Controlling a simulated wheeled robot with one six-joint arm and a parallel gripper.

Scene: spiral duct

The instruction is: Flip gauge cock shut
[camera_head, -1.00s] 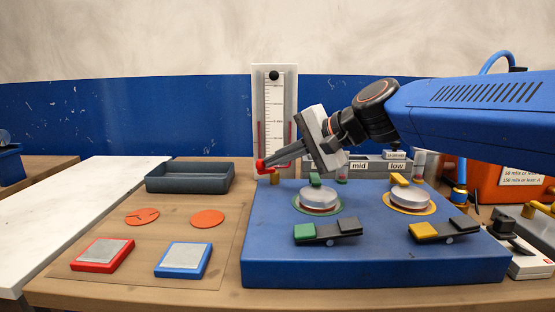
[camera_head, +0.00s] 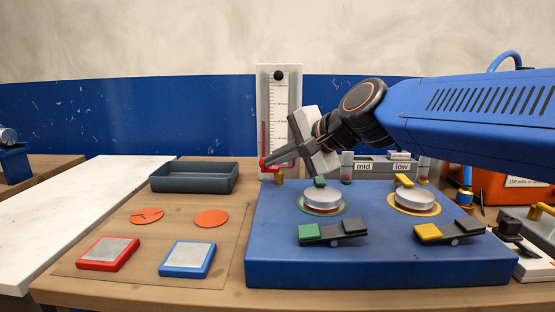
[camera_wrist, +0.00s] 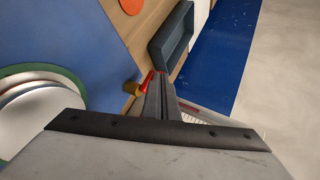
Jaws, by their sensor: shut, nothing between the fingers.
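The gauge (camera_head: 278,88) is a white upright board with a scale and red tubing, standing behind the blue bench block. The gauge cock's red lever (camera_head: 262,163) shows at its lower left, by my fingertips; a brass piece (camera_head: 279,179) sits just below. In the wrist view the red lever (camera_wrist: 147,80) and the brass fitting (camera_wrist: 132,88) lie just left of the fingers. My gripper (camera_head: 268,163) is shut and empty, its tips beside or touching the lever; I cannot tell which. The fingers (camera_wrist: 158,78) partly hide the lever and the gauge.
The blue block (camera_head: 380,260) carries two silver round caps and green and yellow rocker pedals. A dark tray (camera_head: 194,190) stands left of the gauge. Orange discs and red and blue pads lie front left. A grey rack marked mid and low (camera_head: 378,168) stands behind the block.

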